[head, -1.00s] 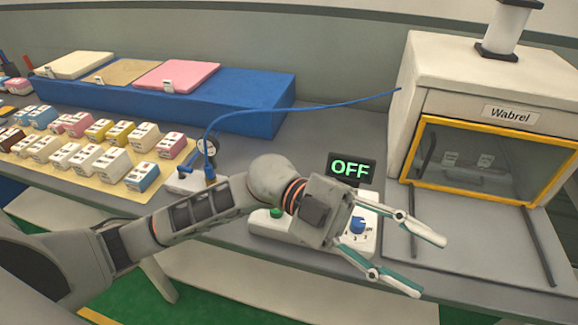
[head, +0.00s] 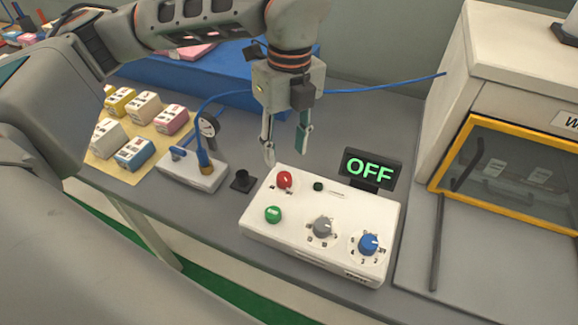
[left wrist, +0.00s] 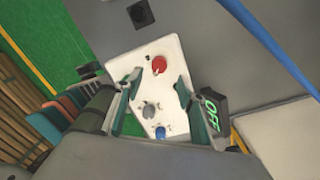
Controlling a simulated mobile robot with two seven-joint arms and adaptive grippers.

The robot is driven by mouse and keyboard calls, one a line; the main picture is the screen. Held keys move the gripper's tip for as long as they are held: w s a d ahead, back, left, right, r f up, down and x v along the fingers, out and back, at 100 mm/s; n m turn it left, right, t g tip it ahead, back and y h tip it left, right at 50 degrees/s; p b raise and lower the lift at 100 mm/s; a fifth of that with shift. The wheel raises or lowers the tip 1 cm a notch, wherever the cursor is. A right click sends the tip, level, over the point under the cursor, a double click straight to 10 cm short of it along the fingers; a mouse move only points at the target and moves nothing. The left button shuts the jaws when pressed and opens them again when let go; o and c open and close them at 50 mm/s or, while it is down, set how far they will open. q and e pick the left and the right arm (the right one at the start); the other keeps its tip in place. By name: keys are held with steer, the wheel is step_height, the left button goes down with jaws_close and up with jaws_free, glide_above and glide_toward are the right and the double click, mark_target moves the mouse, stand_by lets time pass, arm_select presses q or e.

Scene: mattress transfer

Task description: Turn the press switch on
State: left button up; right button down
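The white press control box (head: 300,250) stands on the grey table. On it are a red button (head: 285,180), a green button (head: 273,214), a grey knob (head: 322,228) and a blue knob (head: 368,244). The display (head: 371,169) behind it reads OFF in green. My left gripper (head: 286,154) points down above the box's back left side, near the red button. Its fingers are apart with nothing between them. In the left wrist view, the red button (left wrist: 159,64), grey knob (left wrist: 149,110) and blue knob (left wrist: 160,132) show; the green button is hidden. My right gripper is not in view.
The press (head: 500,150) with a yellow-framed window stands at the right. A white unit (head: 195,173) with a gauge and blue hose (head: 370,86) is left of the box. Several small cartons (head: 135,153) lie farther left. A small black socket (head: 242,181) sits between.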

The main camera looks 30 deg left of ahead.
mark_target(285, 177)
arm_select(q)
steer(key=f, duration=0.7)
steer(key=shift+s+f, duration=0.15)
steer(key=shift+s, duration=0.1)
steer(key=c, duration=1.1)
